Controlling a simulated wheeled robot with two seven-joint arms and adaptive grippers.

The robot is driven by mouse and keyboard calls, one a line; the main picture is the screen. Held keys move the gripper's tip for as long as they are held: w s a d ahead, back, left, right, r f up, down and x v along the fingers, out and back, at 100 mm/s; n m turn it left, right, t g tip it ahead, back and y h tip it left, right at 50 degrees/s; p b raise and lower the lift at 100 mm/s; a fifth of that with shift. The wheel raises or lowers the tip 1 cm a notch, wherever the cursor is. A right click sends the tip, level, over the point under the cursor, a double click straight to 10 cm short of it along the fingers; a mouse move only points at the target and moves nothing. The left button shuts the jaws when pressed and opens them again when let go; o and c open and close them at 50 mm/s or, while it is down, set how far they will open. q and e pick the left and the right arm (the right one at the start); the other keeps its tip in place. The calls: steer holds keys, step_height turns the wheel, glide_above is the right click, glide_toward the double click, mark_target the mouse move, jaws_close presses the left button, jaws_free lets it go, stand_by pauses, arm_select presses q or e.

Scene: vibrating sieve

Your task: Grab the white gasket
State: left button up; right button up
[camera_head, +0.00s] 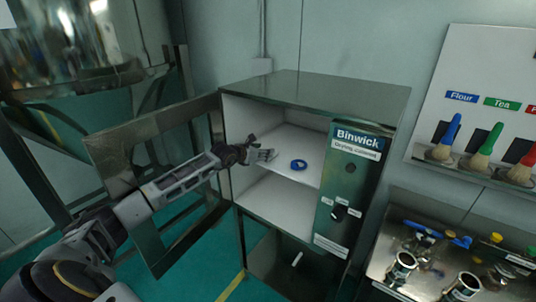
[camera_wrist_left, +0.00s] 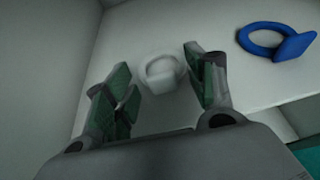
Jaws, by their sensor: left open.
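The white gasket (camera_wrist_left: 161,70) is a pale ring lying on the white shelf, faint against it in the left wrist view. My left gripper (camera_head: 262,154) reaches through the cabinet's open front over the upper shelf. In the left wrist view its two green-padded fingers (camera_wrist_left: 157,74) are spread, with the gasket between and just beyond their tips. The fingers are not shut on it. In the head view I cannot make out the gasket clearly near the fingers. My right gripper is not in view.
A blue ring with a tab (camera_head: 298,165) lies on the same shelf, right of the gripper; it also shows in the left wrist view (camera_wrist_left: 262,40). The Binwick cabinet (camera_head: 330,90) has its door (camera_head: 105,150) swung open at left.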

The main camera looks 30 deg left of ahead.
arm_select(q)
steer(key=shift+w+f, duration=0.1)
steer(key=shift+c, duration=0.3)
steer(key=c, duration=0.8)
steer(key=shift+c, duration=0.2)
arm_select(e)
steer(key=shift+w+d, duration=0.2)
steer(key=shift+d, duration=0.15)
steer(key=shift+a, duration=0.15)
arm_select(q)
steer(key=shift+r, duration=0.7)
step_height(320, 180, up, 9)
steer(key=p, duration=0.2)
steer(key=shift+f+p, duration=0.15)
steer(key=shift+p, duration=0.25)
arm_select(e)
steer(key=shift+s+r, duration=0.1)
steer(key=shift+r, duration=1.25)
